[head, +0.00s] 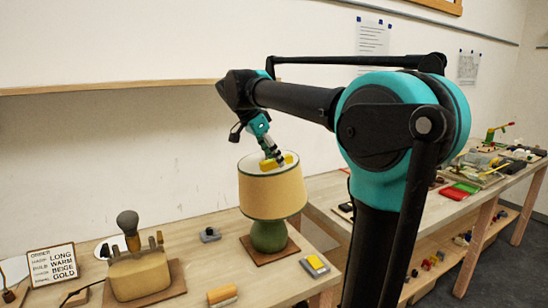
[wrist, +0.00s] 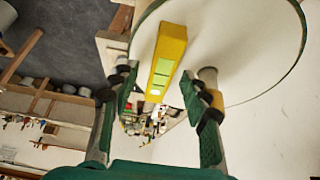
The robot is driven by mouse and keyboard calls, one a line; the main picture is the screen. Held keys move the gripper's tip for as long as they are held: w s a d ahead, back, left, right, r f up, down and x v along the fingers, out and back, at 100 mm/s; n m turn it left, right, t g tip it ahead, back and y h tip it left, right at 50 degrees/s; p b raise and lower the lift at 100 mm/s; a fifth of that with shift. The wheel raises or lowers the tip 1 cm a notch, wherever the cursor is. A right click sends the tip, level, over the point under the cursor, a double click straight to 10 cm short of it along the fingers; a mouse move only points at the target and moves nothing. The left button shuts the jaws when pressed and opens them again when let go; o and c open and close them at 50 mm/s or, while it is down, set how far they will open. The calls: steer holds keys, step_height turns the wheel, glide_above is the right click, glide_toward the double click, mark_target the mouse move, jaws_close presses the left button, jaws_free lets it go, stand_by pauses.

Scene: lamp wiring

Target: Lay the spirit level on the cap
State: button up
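The lamp has a beige shade (head: 272,195) on a green base (head: 268,236). A pale round cap (head: 246,165) tops the shade, and its white surface also shows in the wrist view (wrist: 225,50). The yellow spirit level (head: 267,164) lies on or just over the cap; contact is hard to tell. In the wrist view the spirit level (wrist: 168,50) shows green vial windows, and its near end points between my fingers. My gripper (wrist: 158,92) is open, with a visible gap on both sides of the level. In the head view my gripper (head: 273,156) is at the shade's top.
The lamp stands on a brown board on the wooden bench. An order card (head: 52,264), a holder block (head: 140,275) with a bulb, an orange-topped block (head: 222,295) and a grey-yellow block (head: 315,265) surround it. A shelf edge (head: 110,86) runs along the wall.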

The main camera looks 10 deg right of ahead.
steer(key=v, duration=1.2)
